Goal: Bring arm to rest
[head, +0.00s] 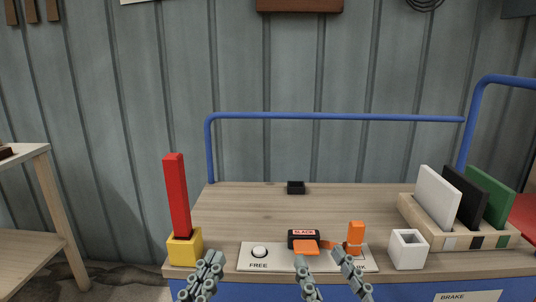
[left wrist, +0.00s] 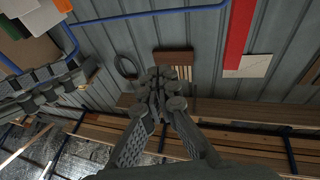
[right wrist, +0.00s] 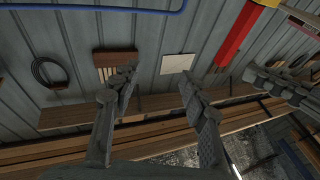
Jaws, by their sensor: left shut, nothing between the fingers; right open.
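My left gripper (head: 203,275) is shut and empty at the bottom of the head view, in front of the yellow block (head: 184,248) that holds an upright red bar (head: 176,195). In the left wrist view its fingertips (left wrist: 163,80) meet. My right gripper (head: 330,268) is open and empty, its two fingers apart in front of the white panel (head: 284,260). In the right wrist view its fingers (right wrist: 152,84) are spread with only the wall and shelf behind them.
A white hollow cube (head: 408,250) and a wooden rack (head: 460,232) with upright plates stand right. A small black box (head: 296,187) sits at the back; the tabletop's middle is clear.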

